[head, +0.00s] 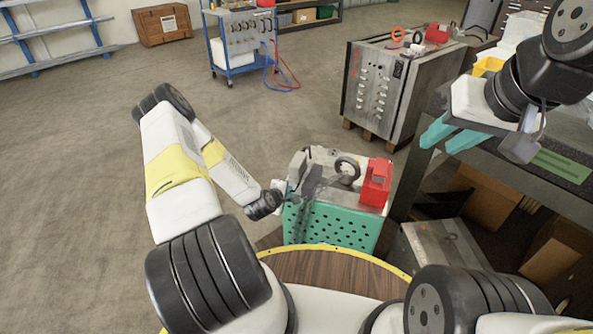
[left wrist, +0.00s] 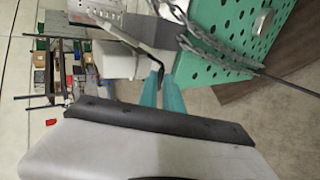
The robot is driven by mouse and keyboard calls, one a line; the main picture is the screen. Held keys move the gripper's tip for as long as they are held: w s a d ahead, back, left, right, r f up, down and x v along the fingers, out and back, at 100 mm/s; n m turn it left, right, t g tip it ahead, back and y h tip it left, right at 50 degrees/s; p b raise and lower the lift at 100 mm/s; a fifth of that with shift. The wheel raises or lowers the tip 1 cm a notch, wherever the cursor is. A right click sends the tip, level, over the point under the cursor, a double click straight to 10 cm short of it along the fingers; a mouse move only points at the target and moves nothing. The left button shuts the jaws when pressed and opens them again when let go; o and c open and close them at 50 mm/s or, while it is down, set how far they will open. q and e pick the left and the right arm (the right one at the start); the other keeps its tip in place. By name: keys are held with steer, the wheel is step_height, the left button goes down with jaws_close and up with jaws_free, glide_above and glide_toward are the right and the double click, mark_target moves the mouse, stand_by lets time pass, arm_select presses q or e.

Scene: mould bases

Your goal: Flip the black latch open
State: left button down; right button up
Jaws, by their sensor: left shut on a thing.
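A metal mould base (head: 330,172) sits on a green perforated cart (head: 331,226) in the head view. My left gripper (head: 284,196) is at the left side of the mould base; its fingertips are too small to make out there. In the left wrist view, the teal fingers of my left gripper (left wrist: 160,84) are together at the end of a thin black latch (left wrist: 147,46) and shut on it. The latch stands out at an angle from the metal part. My right gripper (head: 450,136) is open and empty, with two teal fingers apart, at the right near the dark bench.
A red block (head: 377,183) and a dark ring (head: 347,170) are on the mould base. A chain (left wrist: 205,35) hangs beside the green panel in the left wrist view. A dark bench (head: 485,160) stands right of the cart. The floor at left is clear.

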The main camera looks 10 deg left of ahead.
arm_select(q)
steer(key=shift+f, duration=0.1)
stand_by(0.4)
steer(key=c, duration=1.5)
jaws_free()
steer(key=d+v, duration=0.1)
steer(key=v, duration=0.6)
steer(key=shift+s+a, duration=0.35)
steer(key=shift+a, duration=0.2)
steer(key=shift+r, duration=0.2)
